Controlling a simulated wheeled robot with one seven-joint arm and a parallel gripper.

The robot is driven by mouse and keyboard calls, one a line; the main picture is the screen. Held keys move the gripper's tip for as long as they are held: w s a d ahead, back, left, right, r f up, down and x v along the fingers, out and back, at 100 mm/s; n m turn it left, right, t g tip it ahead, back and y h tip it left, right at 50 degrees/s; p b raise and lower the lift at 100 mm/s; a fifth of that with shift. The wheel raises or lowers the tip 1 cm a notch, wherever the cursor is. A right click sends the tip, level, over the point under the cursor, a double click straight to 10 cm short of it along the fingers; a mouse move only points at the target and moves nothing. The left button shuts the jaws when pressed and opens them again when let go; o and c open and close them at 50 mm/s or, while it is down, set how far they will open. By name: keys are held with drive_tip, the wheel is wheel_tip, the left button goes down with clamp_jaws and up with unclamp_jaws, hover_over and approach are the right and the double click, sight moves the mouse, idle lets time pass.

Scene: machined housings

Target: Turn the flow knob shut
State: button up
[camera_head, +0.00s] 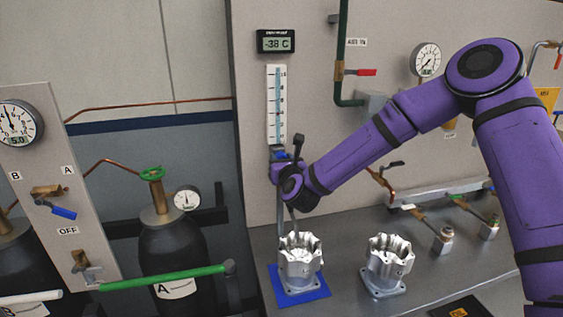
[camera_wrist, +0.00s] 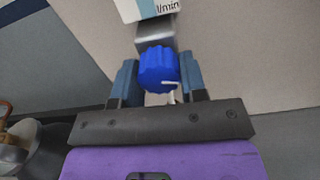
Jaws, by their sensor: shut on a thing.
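The flow knob (camera_wrist: 157,69) is blue and ribbed with a white pointer line, seen in the wrist view below the flow meter's metal block (camera_wrist: 155,38). The pointer line lies toward its lower right. My gripper (camera_wrist: 158,76) is shut on the knob, with one blue-grey finger on each side. In the head view my gripper (camera_head: 280,158) is at the foot of the white flow meter tube (camera_head: 277,104) on the panel. The knob is mostly hidden there by my gripper and wrist.
A metal housing (camera_head: 300,262) stands on a blue mat (camera_head: 318,294) below my gripper. A second housing (camera_head: 387,268) stands to its right. A display (camera_head: 276,41) above the meter reads -38 C. Gas cylinder A (camera_head: 170,255) with a green valve stands at left.

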drive_tip(key=n, duration=0.5)
drive_tip(key=shift+d+n, duration=0.1)
drive_tip(key=shift+n, duration=0.3)
drive_tip(key=n, duration=0.5)
drive_tip(key=shift+r, duration=0.1)
drive_tip(key=n, duration=0.5)
drive_tip(key=shift+d+n, duration=0.1)
drive_tip(key=shift+n, duration=0.3)
drive_tip(key=n, duration=0.4)
drive_tip(key=shift+n, duration=0.4)
drive_tip(key=o, duration=0.9)
drive_tip(key=shift+o, duration=0.2)
drive_tip(key=shift+r, duration=0.1)
